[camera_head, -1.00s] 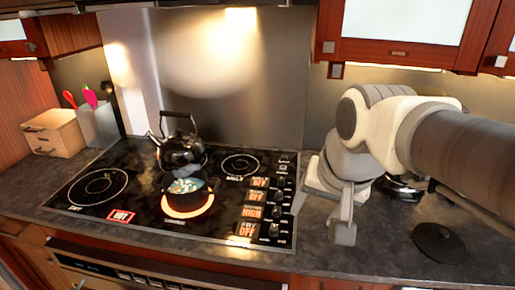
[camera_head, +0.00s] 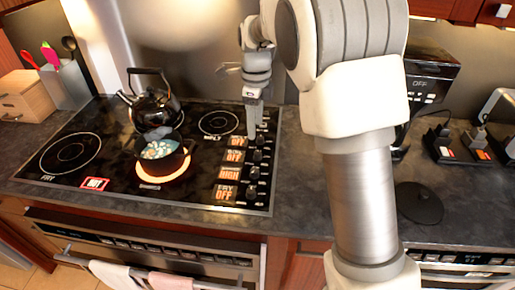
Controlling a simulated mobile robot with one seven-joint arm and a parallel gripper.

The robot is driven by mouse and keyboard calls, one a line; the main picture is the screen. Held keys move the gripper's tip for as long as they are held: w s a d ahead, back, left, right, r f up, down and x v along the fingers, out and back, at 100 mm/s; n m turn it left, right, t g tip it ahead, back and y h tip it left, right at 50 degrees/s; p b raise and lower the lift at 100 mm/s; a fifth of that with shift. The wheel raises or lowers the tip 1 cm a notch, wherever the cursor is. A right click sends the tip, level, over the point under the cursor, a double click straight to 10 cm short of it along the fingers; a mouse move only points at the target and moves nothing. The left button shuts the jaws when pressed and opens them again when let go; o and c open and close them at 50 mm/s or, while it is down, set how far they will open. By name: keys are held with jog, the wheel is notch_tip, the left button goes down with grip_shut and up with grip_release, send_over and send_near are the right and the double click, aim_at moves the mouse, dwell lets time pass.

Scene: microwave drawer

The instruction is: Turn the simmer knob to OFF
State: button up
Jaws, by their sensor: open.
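The stove's control strip (camera_head: 240,170) runs along the right side of the black cooktop, with several dark knobs in a column. The third display from the back reads HIGH, and the knob beside it (camera_head: 254,173) is in plain view. The other displays read OFF. The small name above HIGH is too blurred to read, so I cannot be sure it is the simmer knob. My gripper (camera_head: 253,128) points down near the rearmost knobs, behind the HIGH knob. Its jaws are open and hold nothing; whether a fingertip touches a rear knob is unclear.
A dark pot (camera_head: 162,157) with pale contents sits on a glowing orange burner. A black kettle (camera_head: 155,105) stands behind it. A red HOT sign (camera_head: 95,184) is lit at the cooktop's front. A black round lid (camera_head: 419,202) lies on the counter at right.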

aim_at(255, 170)
jog(key=shift+m, duration=0.5)
jog(key=f, duration=1.2)
jog(key=w+f, duration=0.1)
jog(key=f, duration=0.5)
jog(key=shift+a+f+p, duration=0.15)
jog(key=shift+f+p, duration=0.15)
jog(key=shift+p, duration=0.05)
grip_shut()
